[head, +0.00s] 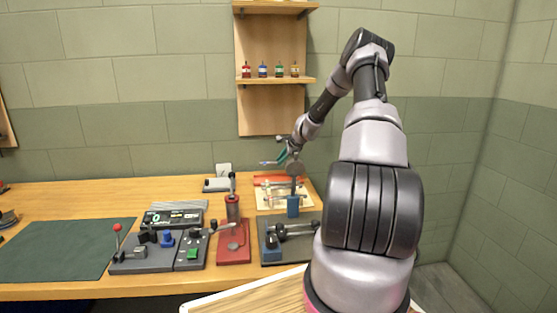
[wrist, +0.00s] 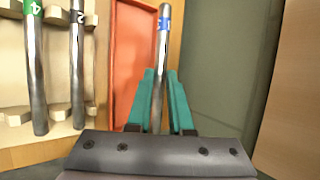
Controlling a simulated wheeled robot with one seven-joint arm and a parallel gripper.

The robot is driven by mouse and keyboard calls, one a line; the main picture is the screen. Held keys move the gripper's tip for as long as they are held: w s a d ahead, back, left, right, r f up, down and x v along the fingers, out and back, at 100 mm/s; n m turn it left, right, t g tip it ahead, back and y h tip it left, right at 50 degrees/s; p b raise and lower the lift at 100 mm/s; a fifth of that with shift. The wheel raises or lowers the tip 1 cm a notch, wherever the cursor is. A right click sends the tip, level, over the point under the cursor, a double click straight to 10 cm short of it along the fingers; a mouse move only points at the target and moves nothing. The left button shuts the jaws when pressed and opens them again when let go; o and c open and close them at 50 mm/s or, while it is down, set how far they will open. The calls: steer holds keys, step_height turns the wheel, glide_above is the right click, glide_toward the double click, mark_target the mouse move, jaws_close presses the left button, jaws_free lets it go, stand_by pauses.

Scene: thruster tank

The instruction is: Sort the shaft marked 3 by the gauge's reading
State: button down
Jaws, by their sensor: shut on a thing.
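My gripper (head: 286,158), with teal fingers, is shut on a grey metal shaft (wrist: 157,80) with a blue band near its top end. The band's mark is too blurred to read. In the wrist view the shaft stands upright between the fingers (wrist: 160,100). In the head view my gripper is above the back right of the bench. A pale rack (wrist: 60,135) holds a shaft with a green 4 label (wrist: 34,70) and a shaft marked 2 (wrist: 77,65). A gauge unit (head: 172,217) with a dark display stands on the bench; its reading is unclear.
A red-orange tray (wrist: 130,55) lies beside the rack. The bench also has a red-based lever press (head: 234,245), a dark fixture (head: 270,257) with blue blocks, a grey control panel (head: 150,262) and a green mat (head: 65,250). A shelf (head: 276,80) with small bottles hangs above.

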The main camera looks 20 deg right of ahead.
steer(key=shift+f, duration=3.65)
steer(key=c, duration=0.7)
jaws_free()
steer(key=shift+f, duration=0.1)
steer(key=shift+c, duration=0.2)
steer(key=shift+s, duration=0.1)
steer(key=shift+s+f, duration=0.1)
steer(key=shift+f, duration=0.1)
steer(key=v, duration=1.1)
steer(key=shift+w+r, duration=0.3)
steer(key=shift+a, duration=0.1)
